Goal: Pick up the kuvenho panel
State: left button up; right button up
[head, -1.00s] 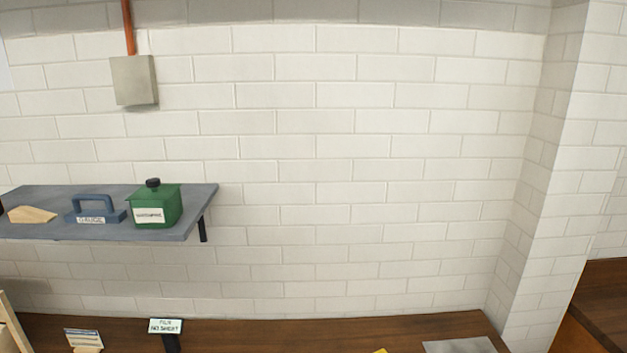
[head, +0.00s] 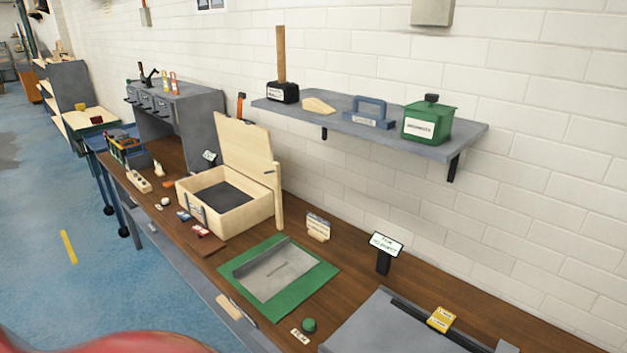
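I cannot make out any thing marked kuvenho. A flat grey panel (head: 277,270) lies on a green mat (head: 312,281) on the wooden workbench, with a small dark mark on its face; whether it is the kuvenho panel I cannot tell. Behind it to the left stands an open pale wooden box (head: 236,217) with a raised lid (head: 245,151) and a dark grey floor inside. Neither gripper is in view.
A grey wall shelf (head: 462,142) holds a mallet (head: 282,75), a blue gauge (head: 370,112) and a green box (head: 428,120). A sign (head: 386,245), a green knob (head: 309,325) and a grey board (head: 380,330) are on the bench. Blue floor (head: 60,290) lies open at left.

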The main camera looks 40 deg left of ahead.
aim_at(265, 276)
jog(key=u, duration=1.65)
